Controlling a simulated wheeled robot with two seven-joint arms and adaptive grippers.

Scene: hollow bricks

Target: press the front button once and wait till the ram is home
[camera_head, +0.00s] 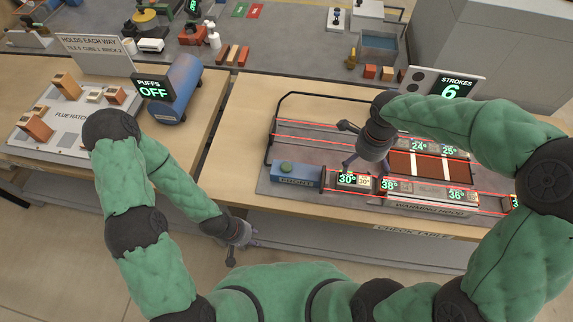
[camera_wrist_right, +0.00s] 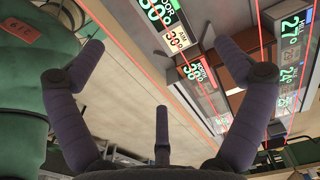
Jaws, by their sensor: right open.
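The front button is a green dome (camera_head: 287,167) on a blue box (camera_head: 297,177) lettered FRONT, at the near left corner of the grey machine bed (camera_head: 300,150). My right gripper (camera_head: 355,164) hangs over the near track, right of the button and apart from it, close above the 30° readouts (camera_head: 347,179). Its fingers are spread and empty in the right wrist view (camera_wrist_right: 177,62). I cannot pick out the ram for certain; my right arm covers part of the bed. My left gripper (camera_head: 243,250) hangs low in front of the tables; its fingers are too small to judge.
A STROKES sign (camera_head: 452,86) reads 6 behind the bed. Red lines run along the tracks beside brown bricks (camera_head: 432,165). A WARMING HOOD (camera_head: 430,208) lies along the near edge. A blue tank (camera_head: 178,88) with a PUFFS OFF sign stands on the left table.

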